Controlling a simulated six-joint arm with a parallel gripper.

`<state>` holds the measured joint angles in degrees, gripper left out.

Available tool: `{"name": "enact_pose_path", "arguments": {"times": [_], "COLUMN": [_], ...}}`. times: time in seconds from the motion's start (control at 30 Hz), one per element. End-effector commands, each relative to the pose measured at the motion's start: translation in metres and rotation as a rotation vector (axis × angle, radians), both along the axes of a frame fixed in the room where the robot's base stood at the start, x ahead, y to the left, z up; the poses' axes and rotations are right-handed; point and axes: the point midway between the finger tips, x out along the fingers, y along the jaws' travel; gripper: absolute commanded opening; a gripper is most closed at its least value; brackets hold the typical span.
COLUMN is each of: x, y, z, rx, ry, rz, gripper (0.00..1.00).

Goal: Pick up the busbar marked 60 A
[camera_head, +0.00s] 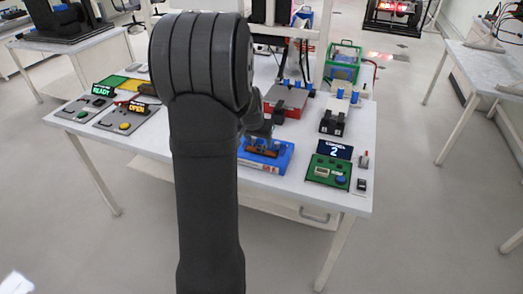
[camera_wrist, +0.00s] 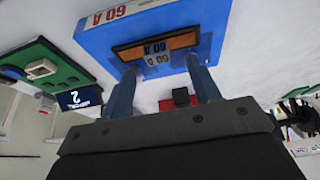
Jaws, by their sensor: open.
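The busbar (camera_wrist: 182,41) is a copper-orange bar with a grey tag reading 60 A, and it lies in a dark slot of a blue holder (camera_wrist: 95,40). The holder carries a white label, also reading 60 A. In the head view the blue holder (camera_head: 283,160) sits near the table's front edge, partly hidden by my arm. My gripper (camera_wrist: 160,68) is open, its two blue fingers reaching toward the busbar with the grey tag between their tips in the picture. I cannot tell whether they touch it.
A green panel with a display reading 2 (camera_head: 333,151) stands right of the holder. READY and OPEN panels (camera_head: 137,107) are at the left. White tabletop (camera_head: 300,190) shows between the holder and the green panel.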

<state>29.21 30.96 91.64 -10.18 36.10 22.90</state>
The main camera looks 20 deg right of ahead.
Motion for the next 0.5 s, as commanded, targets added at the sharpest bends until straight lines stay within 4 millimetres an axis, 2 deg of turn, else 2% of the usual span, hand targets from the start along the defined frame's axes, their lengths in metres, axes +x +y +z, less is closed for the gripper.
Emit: {"name": "enact_pose_path", "arguments": {"times": [0.1,0.2,0.5], "x": [0.002,0.005,0.008], "y": [-0.007,-0.010,-0.012], "z": [-0.019,-0.029,-0.036], "rx": [0.002,0.002,0.000], "ry": [0.003,0.002,0.000], "rz": [0.000,0.001,0.001], "gripper": [0.56,0.56,0.56]}}
